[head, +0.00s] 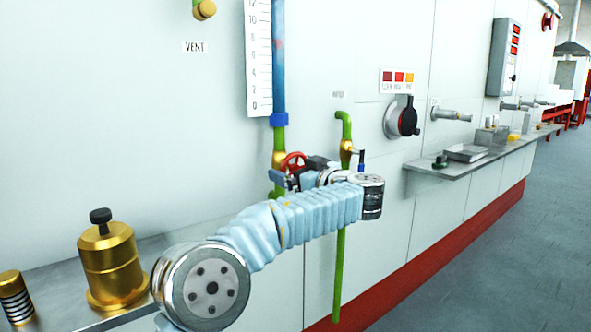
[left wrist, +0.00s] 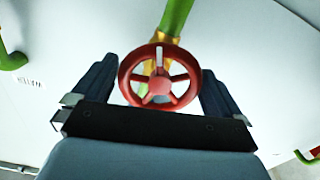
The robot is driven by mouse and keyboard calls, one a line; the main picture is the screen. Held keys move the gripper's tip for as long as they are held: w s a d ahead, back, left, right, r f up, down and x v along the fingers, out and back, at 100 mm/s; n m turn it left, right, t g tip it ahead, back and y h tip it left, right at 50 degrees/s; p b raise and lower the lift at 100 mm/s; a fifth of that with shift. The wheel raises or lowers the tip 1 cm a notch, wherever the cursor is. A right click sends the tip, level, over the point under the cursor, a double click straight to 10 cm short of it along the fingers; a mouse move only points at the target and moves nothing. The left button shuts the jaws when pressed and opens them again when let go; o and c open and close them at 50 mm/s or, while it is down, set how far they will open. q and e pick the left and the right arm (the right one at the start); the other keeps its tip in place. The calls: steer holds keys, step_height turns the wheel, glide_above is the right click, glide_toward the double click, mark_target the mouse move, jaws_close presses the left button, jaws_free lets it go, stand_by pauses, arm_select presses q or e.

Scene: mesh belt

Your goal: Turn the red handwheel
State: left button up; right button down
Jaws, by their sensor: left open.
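The red handwheel (head: 292,162) sits on a brass valve on a green pipe, below the blue gauge tube. In the left wrist view the handwheel (left wrist: 160,76) faces the camera, with its spokes and hub in plain sight. My left gripper (head: 298,178) is at the handwheel; it also shows in the left wrist view (left wrist: 158,88). Its two dark fingers are open, one on each side of the wheel, with a small gap seen at the right. Whether the left finger touches the rim I cannot tell. In the head view the gripper hides the wheel's lower part. My right gripper is out of view.
A second green pipe (head: 346,130) with a brass valve stands just right of the wheel. A black rotary switch (head: 408,117) is on the wall. A brass fitting (head: 110,262) stands on the left ledge. A grey shelf (head: 430,166) juts out at right.

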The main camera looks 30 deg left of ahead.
arm_select(q)
steer(key=c, duration=0.8)
steer(key=shift+m, duration=0.3)
steer(key=shift+m+b, duration=0.45)
steer(key=shift+m, duration=1.45)
steer(key=m, duration=0.5)
steer(key=shift+m, duration=0.3)
steer(key=o, duration=0.8)
